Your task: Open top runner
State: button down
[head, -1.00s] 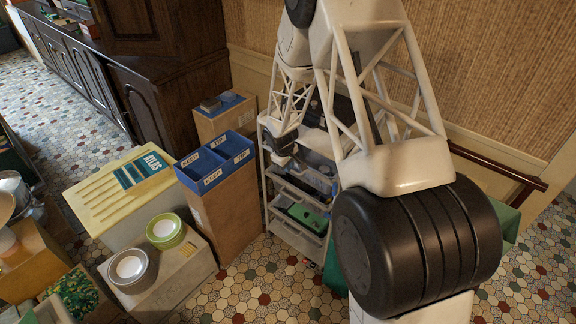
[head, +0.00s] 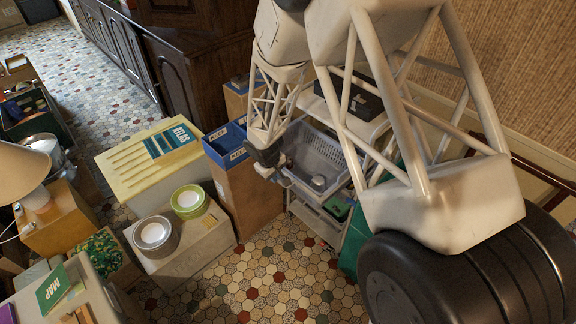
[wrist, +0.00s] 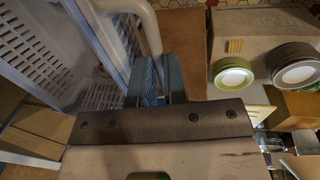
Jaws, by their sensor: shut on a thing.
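The top runner is a light grey, perforated basket drawer (head: 322,150) in a white trolley, pulled out toward the front left in the head view. A small silvery item (head: 319,182) lies in it. My gripper (head: 266,158) is at the basket's front edge. In the wrist view my gripper's blue-grey fingers (wrist: 156,80) are shut on the runner's pale curved handle (wrist: 148,22). The basket's perforated wall (wrist: 40,60) fills the left of the wrist view. The gripped spot itself is partly hidden between the fingers.
Lower trolley shelves (head: 320,222) hold a green item (head: 338,207). A tall cardboard box with blue trays (head: 228,146) stands close left of the trolley. Stacked plates (head: 155,235) and green-rimmed bowls (head: 188,200) sit on a carton. Tiled floor in front is clear.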

jog(key=shift+s+a, duration=1.65)
jog(key=shift+s, duration=0.05)
jog(key=c, duration=1.2)
grip_release()
jog(key=shift+o, duration=0.2)
jog(key=shift+r, duration=0.1)
notch_tip(320, 180, up, 8)
jog(key=s+a, duration=0.1)
jog(key=shift+f, duration=0.25)
jog(key=shift+r, duration=0.1)
